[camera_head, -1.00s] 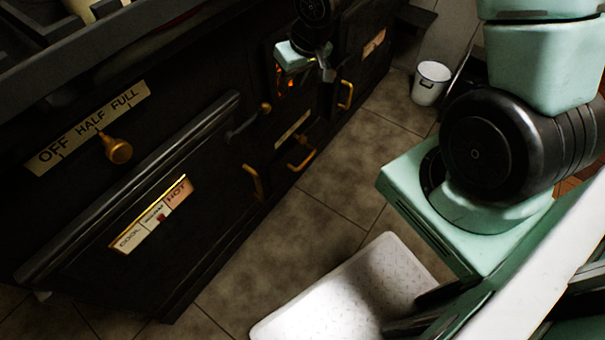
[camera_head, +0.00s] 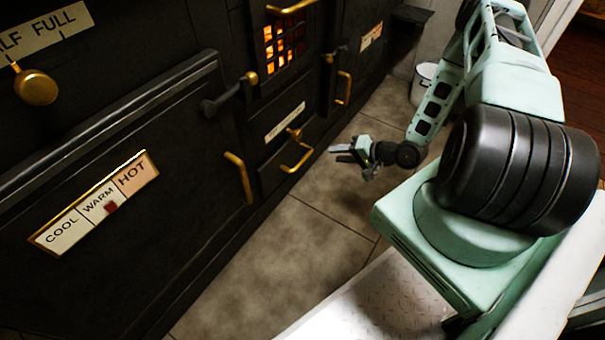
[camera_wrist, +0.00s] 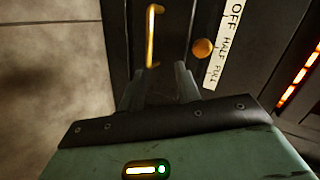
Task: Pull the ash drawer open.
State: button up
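The ash drawer (camera_head: 272,176) is a small black front low in the stove, below the glowing grate. It looks flush with the stove face. Its brass bar handle (camera_head: 299,160) shows in the head view, and a brass handle also shows upright in the wrist view (camera_wrist: 151,38). My gripper (camera_head: 338,153) is out over the floor, to the right of the drawer and apart from the handle. In the wrist view my gripper (camera_wrist: 161,75) has its two fingers spread with nothing between them, and the handle lies beyond the fingertips.
A brass knob (camera_head: 295,133) and a label plate (camera_head: 285,121) sit just above the drawer handle. The oven door (camera_head: 180,150) with its brass handle is at left. A white bucket (camera_head: 424,82) stands behind my arm. The tiled floor before the drawer is clear.

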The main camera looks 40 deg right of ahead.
aim_at(303, 159)
jog(key=s+f+m+t+b, duration=0.3)
jog(key=s+f+m+t, duration=0.1)
jog(key=s+f, duration=0.15)
jog(key=shift+d+f+b+x, duration=0.1)
jog(key=shift+b+x, duration=1)
jog(key=shift+x, duration=1.95)
jog(key=shift+d+f+b+x, duration=0.15)
jog(key=shift+b+x, duration=0.95)
jog(key=shift+x, duration=1.95)
jog(key=shift+f+b+x, duration=0.1)
jog(key=shift+b+x, duration=1)
jog(key=shift+x, duration=1.95)
grip_shut()
